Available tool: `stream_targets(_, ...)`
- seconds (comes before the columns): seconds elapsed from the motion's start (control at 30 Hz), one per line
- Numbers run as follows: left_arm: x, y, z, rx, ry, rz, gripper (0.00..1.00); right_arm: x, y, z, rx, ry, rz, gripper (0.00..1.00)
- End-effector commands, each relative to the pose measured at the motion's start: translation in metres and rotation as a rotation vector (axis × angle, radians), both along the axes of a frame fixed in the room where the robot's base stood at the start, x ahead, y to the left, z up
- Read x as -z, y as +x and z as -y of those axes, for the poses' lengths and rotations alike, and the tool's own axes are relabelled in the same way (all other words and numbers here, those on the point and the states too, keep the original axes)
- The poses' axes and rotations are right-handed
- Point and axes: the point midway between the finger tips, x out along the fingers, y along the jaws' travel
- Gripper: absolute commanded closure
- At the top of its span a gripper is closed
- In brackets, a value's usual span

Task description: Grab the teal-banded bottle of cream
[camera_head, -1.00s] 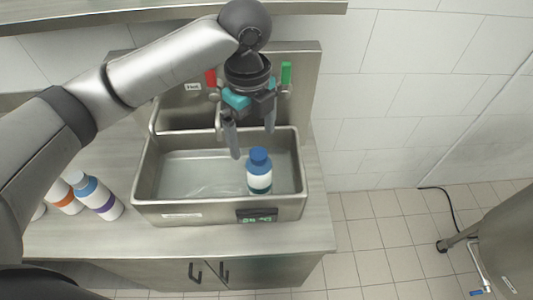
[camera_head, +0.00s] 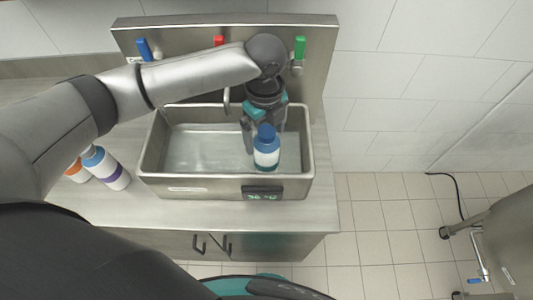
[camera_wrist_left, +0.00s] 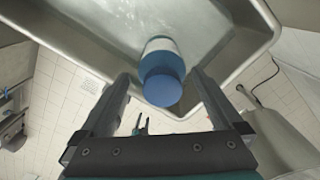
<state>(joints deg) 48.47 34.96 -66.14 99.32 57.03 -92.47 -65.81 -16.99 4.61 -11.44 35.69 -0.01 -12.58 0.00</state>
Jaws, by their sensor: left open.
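The teal-banded bottle (camera_head: 266,156) is white with a blue cap and a dark teal band near its base. It stands upright in the steel basin (camera_head: 170,187), near its front right. My left gripper (camera_head: 263,136) is open, low over the basin just behind the bottle, which covers part of the fingers. In the left wrist view the bottle's blue cap (camera_wrist_left: 162,82) lies between the open fingers, toward their tips; I see no finger closed on it. The right gripper is not in view.
A purple-banded bottle (camera_head: 107,169) and an orange-banded bottle (camera_head: 77,172) stand on the counter left of the basin. A tap (camera_head: 227,99) stands at the basin's back. The basin's left half is clear. A steel vessel (camera_head: 505,240) stands at the right.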

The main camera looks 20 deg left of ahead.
Motion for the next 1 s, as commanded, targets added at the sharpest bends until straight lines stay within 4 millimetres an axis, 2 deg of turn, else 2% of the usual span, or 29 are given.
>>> stream_targets(0.1, 0.019, 0.000, 0.002, 0.000, 0.002, -0.005, 0.00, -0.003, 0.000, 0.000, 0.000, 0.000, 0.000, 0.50)
stream_targets(0.23, 0.036, 0.000, 0.002, 0.000, 0.002, -0.003, 0.00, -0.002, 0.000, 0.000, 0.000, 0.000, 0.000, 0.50)
stream_targets(0.53, 0.041, 0.000, 0.002, 0.001, 0.001, 0.000, 0.00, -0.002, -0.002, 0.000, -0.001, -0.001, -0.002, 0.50)
stream_targets(1.0, 0.041, 0.000, 0.002, 0.001, 0.001, 0.000, 0.52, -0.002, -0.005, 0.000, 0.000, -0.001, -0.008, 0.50)
